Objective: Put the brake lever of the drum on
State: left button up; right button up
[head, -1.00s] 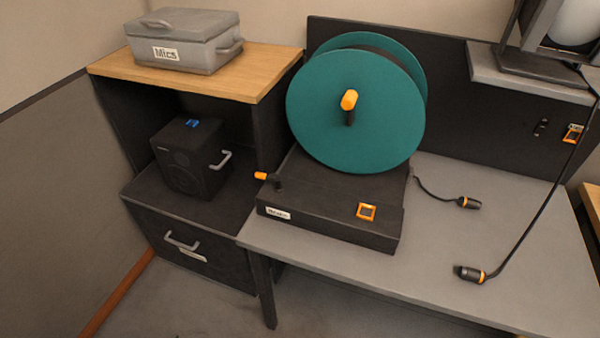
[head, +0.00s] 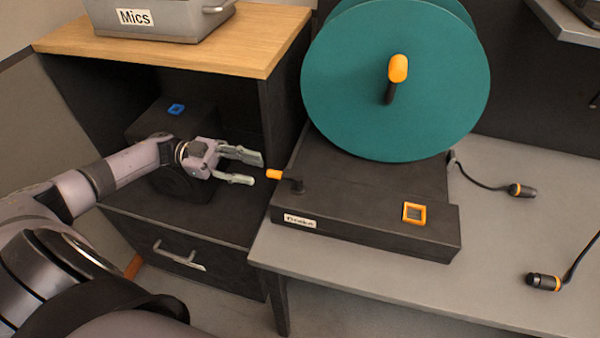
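The teal drum (head: 395,85) stands upright on a dark base (head: 365,205), with an orange-tipped crank handle (head: 397,68) on its face. The brake lever (head: 280,176) is a short dark arm with an orange tip at the base's left front, pointing left above a label that seems to read "Brake". My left gripper (head: 249,168) is open and empty, just left of the lever's orange tip, its fingers pointing right toward it with a small gap. My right gripper is not in view.
A black speaker box (head: 172,112) sits in the open shelf behind my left arm. A drawer with a handle (head: 180,256) is below. A grey "Mics" case (head: 160,18) is on the wooden top. Cable plugs (head: 522,190) lie on the grey table (head: 400,285), right of the base.

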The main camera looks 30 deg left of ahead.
aim_at(294, 178)
pick_arm(q)
jog(key=p+x, duration=0.2)
jog(key=x, duration=0.7)
jog(key=shift+w+d+r+p, duration=0.1)
jog(key=shift+d+p, duration=0.05)
jog(key=shift+p, duration=0.15)
jog(key=shift+w+d, duration=0.1)
jog(key=shift+d, duration=0.45)
jog(key=shift+c, duration=0.4)
grip_shut()
